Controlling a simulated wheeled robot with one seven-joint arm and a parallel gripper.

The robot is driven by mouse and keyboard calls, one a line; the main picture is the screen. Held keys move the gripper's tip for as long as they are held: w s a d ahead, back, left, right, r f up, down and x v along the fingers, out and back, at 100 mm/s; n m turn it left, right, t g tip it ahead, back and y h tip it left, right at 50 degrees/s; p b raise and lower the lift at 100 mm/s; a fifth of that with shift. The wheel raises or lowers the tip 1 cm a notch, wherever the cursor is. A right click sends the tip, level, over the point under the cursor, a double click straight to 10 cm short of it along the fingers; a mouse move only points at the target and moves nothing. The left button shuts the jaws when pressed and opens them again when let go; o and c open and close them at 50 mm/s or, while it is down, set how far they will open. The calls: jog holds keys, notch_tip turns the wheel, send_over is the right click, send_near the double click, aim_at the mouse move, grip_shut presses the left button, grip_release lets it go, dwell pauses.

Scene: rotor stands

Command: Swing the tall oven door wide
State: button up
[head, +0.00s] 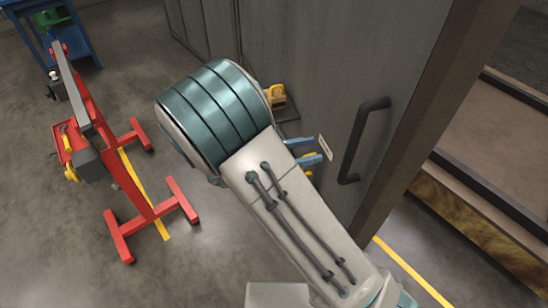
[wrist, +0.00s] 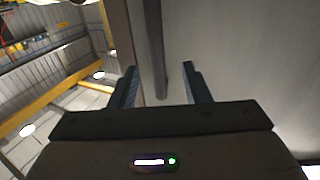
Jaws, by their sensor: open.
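The tall oven door (head: 300,55) is a grey upright panel in the head view, with its brownish edge (head: 432,110) facing right. Its dark bar handle (head: 362,140) stands out from the panel near that edge. My gripper (head: 318,150) is open, its two blue fingers pointing right toward the handle, with a visible gap between in the head view. In the wrist view the handle bar (wrist: 156,45) appears between the fingers of my gripper (wrist: 160,66). Nothing is held. My arm hides the door's lower left part.
A red wheeled stand (head: 148,210) is on the floor at left, with a blue bench (head: 75,22) behind it. A yellow fitting (head: 276,93) shows beside my arm. A brown, dark-framed surface (head: 495,150) lies right of the door edge. The floor between stand and arm is clear.

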jog(key=b+v, duration=0.1)
jog(key=v, duration=0.6)
jog(key=shift+a, duration=0.45)
